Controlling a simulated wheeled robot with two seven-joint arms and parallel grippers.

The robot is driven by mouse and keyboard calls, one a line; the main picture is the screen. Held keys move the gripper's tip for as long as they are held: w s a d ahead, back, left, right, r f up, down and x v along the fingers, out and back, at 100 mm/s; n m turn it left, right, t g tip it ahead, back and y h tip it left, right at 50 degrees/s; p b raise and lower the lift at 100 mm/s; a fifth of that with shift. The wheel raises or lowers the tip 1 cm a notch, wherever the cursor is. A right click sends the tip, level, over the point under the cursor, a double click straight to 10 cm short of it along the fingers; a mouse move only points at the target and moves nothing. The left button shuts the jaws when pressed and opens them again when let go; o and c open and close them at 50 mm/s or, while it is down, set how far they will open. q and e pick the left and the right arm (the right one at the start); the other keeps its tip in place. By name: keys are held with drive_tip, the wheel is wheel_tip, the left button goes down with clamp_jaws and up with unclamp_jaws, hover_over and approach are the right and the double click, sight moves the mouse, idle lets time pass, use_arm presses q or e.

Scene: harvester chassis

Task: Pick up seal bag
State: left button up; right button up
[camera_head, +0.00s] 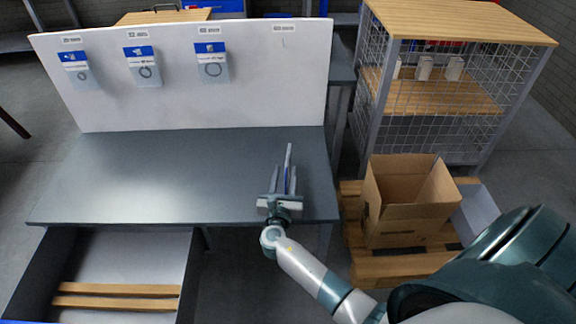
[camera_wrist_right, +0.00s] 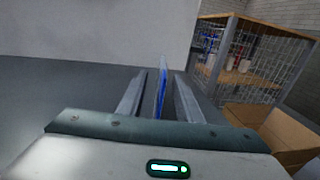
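Three seal bags with blue-and-white headers hang on the white board: one at the left (camera_head: 77,69), one in the middle (camera_head: 143,66) and one further right (camera_head: 212,62). The place under the fourth label (camera_head: 284,29) holds no bag. My right gripper (camera_head: 284,178) is over the right end of the grey table. A thin blue-and-white bag (camera_head: 289,157) stands edge-on between its fingers, clear of the board. It also shows in the right wrist view (camera_wrist_right: 162,88), between the finger bars. Its printed face is hidden. My left gripper is not in view.
The grey table (camera_head: 170,175) is otherwise bare. An open cardboard box (camera_head: 398,215) stands on a wooden pallet (camera_head: 390,266) at the right. Behind it is a wire-mesh cage shelf (camera_head: 430,140). An open drawer (camera_head: 120,262) lies below the table's left side.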

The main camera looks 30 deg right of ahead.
sight(288, 161)
drive_tip(key=shift+w+d, duration=0.4)
drive_tip(key=shift+w, duration=0.15)
drive_tip(key=shift+f+x, duration=0.15)
drive_tip(key=shift+x, duration=1.15)
drive_tip(key=shift+f+x, duration=0.15)
drive_tip(key=shift+x, duration=1.15)
drive_tip(key=shift+s+d, duration=0.1)
drive_tip(key=shift+d, duration=0.05)
drive_tip(key=shift+c, duration=0.6)
clamp_jaws()
